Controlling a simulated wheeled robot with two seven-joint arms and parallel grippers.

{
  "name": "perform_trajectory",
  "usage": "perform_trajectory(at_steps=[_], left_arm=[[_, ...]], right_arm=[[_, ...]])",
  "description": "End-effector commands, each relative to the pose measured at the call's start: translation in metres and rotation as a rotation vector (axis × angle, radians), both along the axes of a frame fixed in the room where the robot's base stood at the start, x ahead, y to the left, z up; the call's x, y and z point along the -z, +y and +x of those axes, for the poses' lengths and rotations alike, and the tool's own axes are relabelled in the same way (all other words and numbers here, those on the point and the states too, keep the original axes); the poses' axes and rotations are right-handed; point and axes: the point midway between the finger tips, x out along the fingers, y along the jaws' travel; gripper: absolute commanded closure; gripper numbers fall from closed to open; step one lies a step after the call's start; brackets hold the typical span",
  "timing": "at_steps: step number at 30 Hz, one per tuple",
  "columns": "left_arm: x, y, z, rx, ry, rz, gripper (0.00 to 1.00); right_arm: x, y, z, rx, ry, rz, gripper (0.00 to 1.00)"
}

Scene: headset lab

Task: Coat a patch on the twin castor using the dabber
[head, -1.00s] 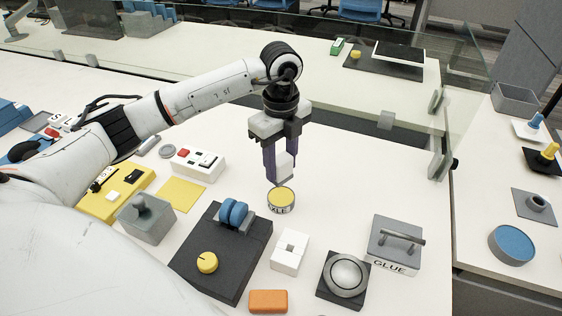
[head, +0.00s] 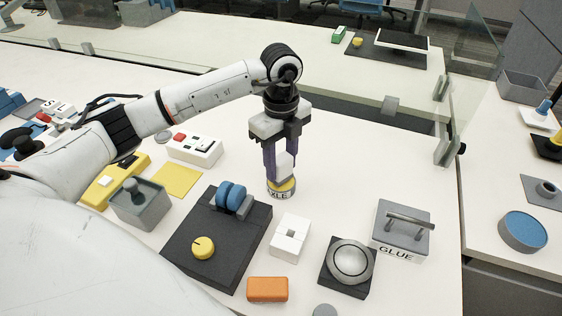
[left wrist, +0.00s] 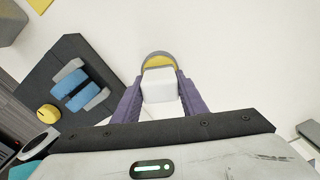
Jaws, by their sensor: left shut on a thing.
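My left gripper (head: 280,176) is shut on a white block, which I take to be the dabber (head: 286,163). The block also shows between the purple fingers in the left wrist view (left wrist: 160,86). It is held upright, its lower end at the yellow top of a small round pot labelled AXLE (head: 281,194); the fingers hide whether it touches. The pot's yellow top shows behind the block in the left wrist view (left wrist: 158,61). The twin castor, two blue wheels (head: 230,196), sits in a grey mount on a dark board, left of the gripper. My right gripper is out of view.
The dark board (head: 197,275) carries a yellow knob (head: 203,248). A white notched block (head: 290,238), an orange block (head: 267,289), a silver dome (head: 349,260) and a GLUE box (head: 400,236) stand nearby. A glass screen (head: 462,100) stands at right. Table right of the pot is clear.

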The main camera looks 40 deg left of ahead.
Motion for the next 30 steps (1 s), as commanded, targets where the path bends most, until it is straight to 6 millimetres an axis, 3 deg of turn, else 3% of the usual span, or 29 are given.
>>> perform_trajectory(at_steps=[30], left_arm=[[0.0079,0.0,0.0,0.0,0.0,0.0,0.79]], right_arm=[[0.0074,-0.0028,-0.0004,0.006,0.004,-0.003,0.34]])
